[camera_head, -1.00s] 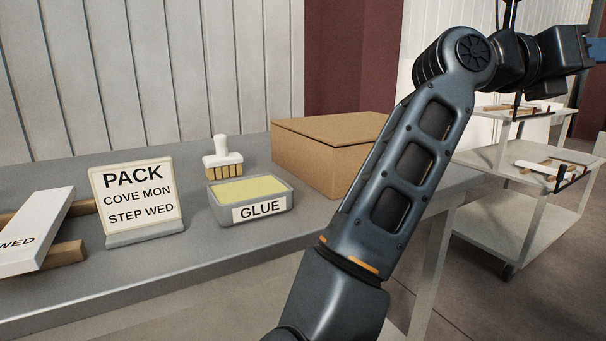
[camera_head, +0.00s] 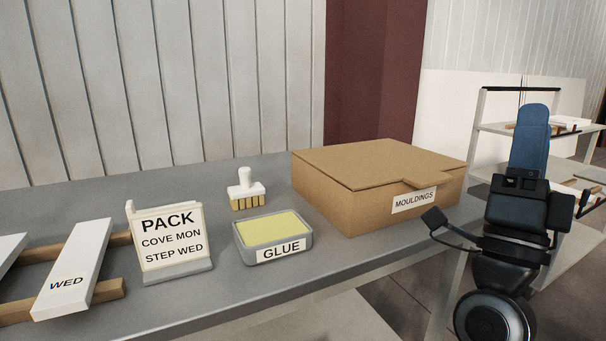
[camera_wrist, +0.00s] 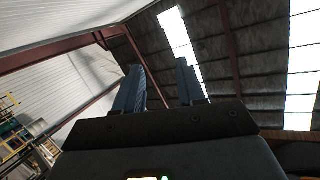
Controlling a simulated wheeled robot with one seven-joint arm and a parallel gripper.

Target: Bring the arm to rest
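My arm is folded up at the right of the head view. My gripper (camera_head: 529,138) points upward there, its blue fingers seen from the side, right of the mouldings box. In the wrist view my gripper (camera_wrist: 163,82) shows two blue fingers standing apart with nothing between them. The wrist camera looks up at the roof and a wall.
The grey bench (camera_head: 210,308) holds the closed cardboard MOULDINGS box (camera_head: 375,175), the GLUE tray (camera_head: 272,238), a white-handled brush (camera_head: 245,190), the PACK sign (camera_head: 168,242) and a WED board (camera_head: 72,270) on wooden strips. A shelf cart (camera_head: 545,240) stands behind my gripper.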

